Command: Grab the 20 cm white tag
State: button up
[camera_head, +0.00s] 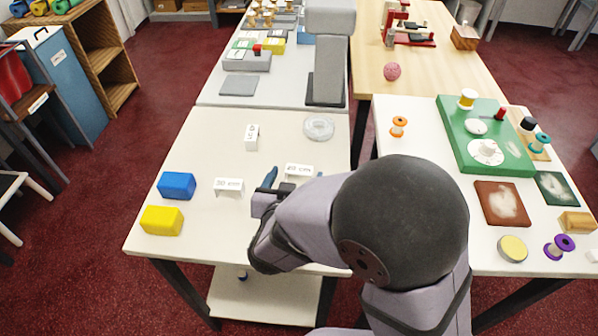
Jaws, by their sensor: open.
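A white tag (299,169) stands on the cream table just beyond my gripper. Its small print looks like "20 cm", and its lower part is partly hidden by my gripper. A second white tag (229,186), whose print looks like "30 cm", stands to the left. A third white tag (252,137) stands farther back, its marking too small to read. My gripper (294,177) is open and empty, with one dark finger left of the nearest tag and the other tip at its right. I cannot tell whether either finger touches it.
A blue block (177,185) and a yellow block (162,220) lie at the table's left. A clear round dish (319,128) sits behind the tags. A green board (484,136) with spools is on the right table. The cream table's back left (200,140) is bare.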

jog(key=shift+x, duration=1.4)
jog(key=c, duration=1.1)
jog(key=shift+r, duration=0.1)
notch_tip(320, 180, up, 10)
jog(key=p, duration=0.3)
